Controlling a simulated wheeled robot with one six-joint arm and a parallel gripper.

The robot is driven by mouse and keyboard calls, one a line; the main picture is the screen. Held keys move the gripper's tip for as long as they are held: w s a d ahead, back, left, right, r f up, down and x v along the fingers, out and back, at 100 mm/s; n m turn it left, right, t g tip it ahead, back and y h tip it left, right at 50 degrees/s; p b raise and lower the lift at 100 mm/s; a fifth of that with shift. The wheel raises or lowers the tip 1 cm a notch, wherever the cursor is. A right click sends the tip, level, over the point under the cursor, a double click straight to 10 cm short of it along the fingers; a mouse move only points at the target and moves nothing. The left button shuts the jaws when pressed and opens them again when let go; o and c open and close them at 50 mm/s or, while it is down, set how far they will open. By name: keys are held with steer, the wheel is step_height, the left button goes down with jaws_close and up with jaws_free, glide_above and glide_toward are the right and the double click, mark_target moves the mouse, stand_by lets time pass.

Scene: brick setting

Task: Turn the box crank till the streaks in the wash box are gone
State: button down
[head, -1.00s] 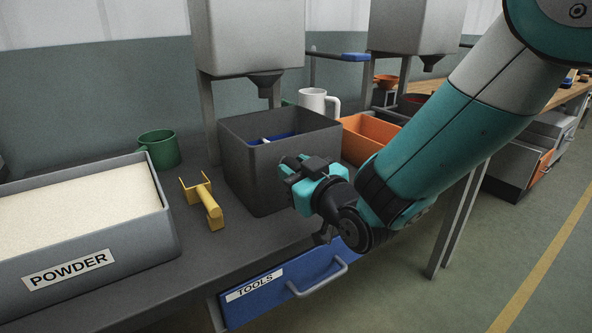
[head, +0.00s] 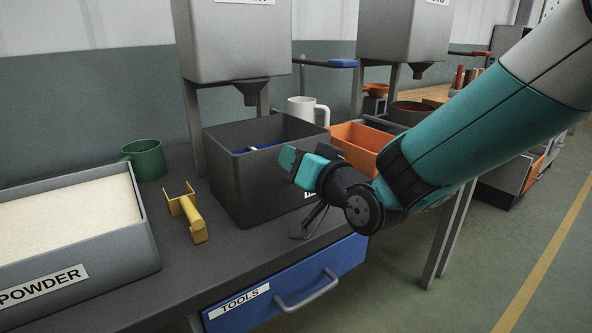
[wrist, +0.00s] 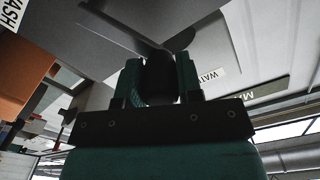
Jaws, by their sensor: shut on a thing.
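The wash box (head: 240,185) is a dark grey open-topped bin on the bench in the head view. My gripper (head: 293,161) is at the box's front side, near the rim. In the wrist view its teal fingers (wrist: 160,75) are closed on a dark round grip, the box crank's handle (wrist: 160,82). Something blue and white (head: 262,146) shows inside the box. No streaks can be made out from here.
A white mug (head: 303,108) and an orange bin (head: 362,143) are behind and right. The tools drawer (head: 222,318) is below; grey hoppers (head: 235,50) stand above.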

steer(key=w+d+f+m, duration=0.2)
steer(key=w+d+m, duration=0.3)
steer(key=m, duration=1)
steer(key=shift+w+d+f, duration=0.2)
steer(key=shift+d+f, duration=0.05)
steer(key=shift+d, duration=0.65)
steer(key=c, duration=0.8)
jaws_free()
steer(key=shift+f, duration=0.1)
